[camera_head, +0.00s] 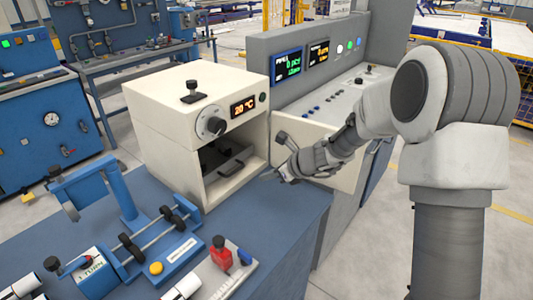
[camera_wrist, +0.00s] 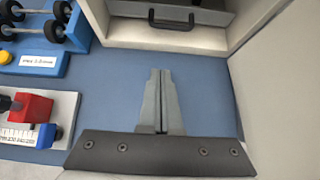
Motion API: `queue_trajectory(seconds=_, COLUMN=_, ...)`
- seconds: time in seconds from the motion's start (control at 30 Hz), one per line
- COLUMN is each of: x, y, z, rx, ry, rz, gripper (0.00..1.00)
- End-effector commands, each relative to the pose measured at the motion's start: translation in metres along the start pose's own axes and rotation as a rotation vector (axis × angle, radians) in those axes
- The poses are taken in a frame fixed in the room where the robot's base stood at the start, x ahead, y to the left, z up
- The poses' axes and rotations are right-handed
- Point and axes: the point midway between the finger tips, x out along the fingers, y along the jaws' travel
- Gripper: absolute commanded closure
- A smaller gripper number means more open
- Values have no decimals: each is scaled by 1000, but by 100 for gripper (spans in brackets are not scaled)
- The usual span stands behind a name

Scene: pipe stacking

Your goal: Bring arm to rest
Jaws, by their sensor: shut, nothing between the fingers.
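My gripper (camera_wrist: 161,100) is shut and empty in the wrist view, with its two grey fingers together over the blue bench top (camera_wrist: 205,95). In the head view my gripper (camera_head: 272,175) is in front of the cream oven box (camera_head: 168,145), at the right side of its opening. My arm reaches in from the right, bent at the elbow. The oven's door (camera_head: 318,135) stands open to the right, partly hidden by my wrist. A dark tray with a handle (camera_head: 232,168) sits inside the oven. I cannot tell whether my wrist touches the door.
A blue roller fixture (camera_head: 150,245) and a white plate with a red clamp (camera_head: 221,255) stand on the bench at the front left. A grey console with screens (camera_head: 340,85) stands behind the door.

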Motion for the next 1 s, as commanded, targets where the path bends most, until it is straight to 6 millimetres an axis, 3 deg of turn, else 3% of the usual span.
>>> queue_trajectory(seconds=0.13, x=-9, y=2, z=5, rx=-41, ry=2, rz=1, gripper=100)
queue_trajectory(seconds=0.27, x=-40, y=14, z=20, rx=-211, ry=15, rz=8, gripper=100)
queue_trajectory(seconds=0.4, x=-91, y=36, z=37, rx=-507, ry=52, rz=25, gripper=100)
queue_trajectory(seconds=0.6, x=-164, y=69, z=43, rx=-930, ry=134, rz=58, gripper=100)
queue_trajectory(seconds=0.77, x=-220, y=94, z=36, rx=-1248, ry=223, rz=95, gripper=100)
queue_trajectory(seconds=1.0, x=-299, y=126, z=10, rx=-1682, ry=397, rz=175, gripper=100)
